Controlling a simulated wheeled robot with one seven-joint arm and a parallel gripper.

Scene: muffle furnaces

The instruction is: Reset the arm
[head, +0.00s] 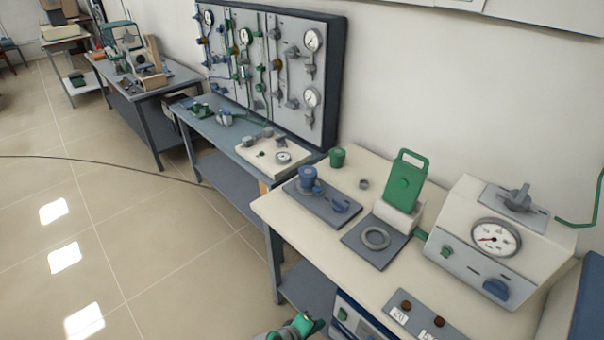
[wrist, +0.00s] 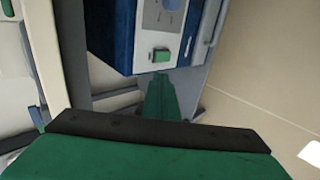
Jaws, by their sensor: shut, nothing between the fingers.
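My gripper (head: 308,325) shows at the bottom edge of the head view, green and grey, low in front of the cream-topped table (head: 290,222). It is shut with nothing held. Most of my arm is out of the picture. In the wrist view a large green part of my gripper with a black edge fills the bottom, with a narrower green part beyond it. A blue and grey box with a green button (wrist: 161,54) is just past it; I cannot tell the exact gap.
On the cream table are a gauge box (head: 493,240), a green upright plate (head: 405,180), a ring on a grey plate (head: 375,238) and a blue knob device (head: 308,178). A gauge panel (head: 275,70) stands behind the middle table. Floor (head: 150,240) at left is open, crossed by a cable.

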